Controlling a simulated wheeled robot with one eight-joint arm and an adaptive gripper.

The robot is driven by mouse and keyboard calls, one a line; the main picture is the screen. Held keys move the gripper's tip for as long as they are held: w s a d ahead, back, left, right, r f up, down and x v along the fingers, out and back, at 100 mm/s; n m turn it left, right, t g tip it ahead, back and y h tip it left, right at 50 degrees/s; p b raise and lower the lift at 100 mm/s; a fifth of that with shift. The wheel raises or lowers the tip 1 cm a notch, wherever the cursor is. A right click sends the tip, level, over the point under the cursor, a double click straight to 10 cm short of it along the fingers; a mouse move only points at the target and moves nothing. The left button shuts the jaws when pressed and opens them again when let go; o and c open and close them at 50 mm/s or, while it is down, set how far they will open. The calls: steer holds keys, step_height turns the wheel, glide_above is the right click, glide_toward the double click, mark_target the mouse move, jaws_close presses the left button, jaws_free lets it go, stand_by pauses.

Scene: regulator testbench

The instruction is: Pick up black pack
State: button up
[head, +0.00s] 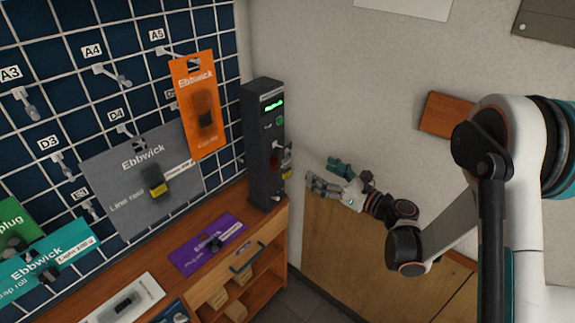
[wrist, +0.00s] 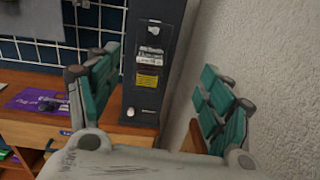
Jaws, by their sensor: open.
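I cannot make out a pack with a black card. A purple pack (head: 208,245) with a dark item on it lies flat on the wooden bench; it also shows in the wrist view (wrist: 40,98). A grey pack (head: 125,180) and an orange pack (head: 200,105), each with a dark item, hang on the grid wall. My gripper (head: 325,174) is open and empty, right of the tall black device. In the wrist view its teal fingers (wrist: 157,85) stand wide apart, with the device showing behind the gap and nothing held.
The tall black device (head: 262,145) with a green display stands on the bench's right end. A white pack (head: 122,303), a teal pack (head: 45,270) and a green pack (head: 17,228) are at left. A drawer and shelves are below; a wall is right.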

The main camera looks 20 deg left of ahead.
mark_target(289, 161)
steer(key=shift+n+g, duration=0.3)
steer(key=shift+n, duration=0.2)
steer(key=b+x, duration=0.1)
steer(key=x, duration=0.3)
steer(key=f+b+x, duration=0.1)
steer(key=x, duration=0.4)
steer(key=b+x, duration=0.1)
steer(key=x, duration=0.4)
steer(key=shift+s+a+f, duration=0.2)
steer(key=shift+s+f, duration=0.1)
steer(key=shift+s, duration=0.05)
steer(key=c, duration=1.3)
steer(key=shift+r, duration=0.2)
